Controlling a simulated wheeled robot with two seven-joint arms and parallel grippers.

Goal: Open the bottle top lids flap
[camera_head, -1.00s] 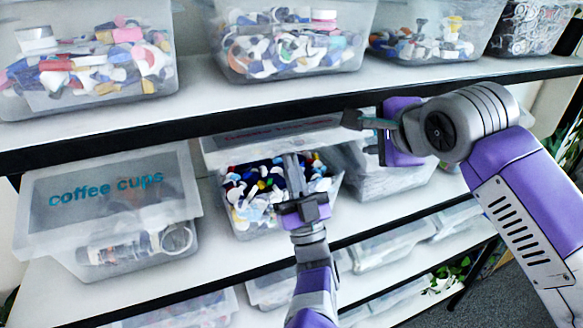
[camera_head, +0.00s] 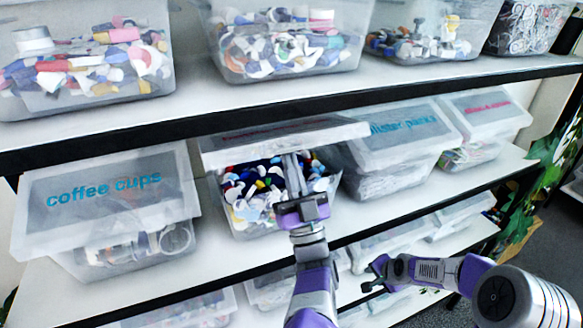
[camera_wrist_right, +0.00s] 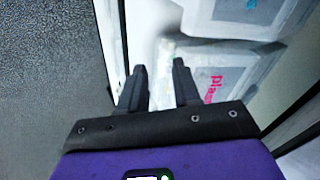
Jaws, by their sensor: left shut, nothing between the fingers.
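The bottle top box (camera_head: 240,226) is a clear bin of colourful caps on the middle shelf, right of the coffee cups box. Its pale lid flap (camera_head: 345,131) is raised at the front, leaving a gap above the caps; its reddish lettering is too foreshortened to read. My left gripper (camera_head: 292,158) is shut and empty, its fingers pointing up in front of the caps with the tips near the flap's underside; I cannot tell whether they touch it. My right gripper (camera_head: 371,278) is low at the right, away from the box; in the right wrist view (camera_wrist_right: 160,72) its fingers are apart and empty.
The coffee cups box (camera_head: 105,205) stands left, and a lidded blister packs box (camera_head: 400,140) stands close on the right. The upper shelf (camera_head: 290,100) runs just above the flap. More lidded boxes stand on the lower shelf.

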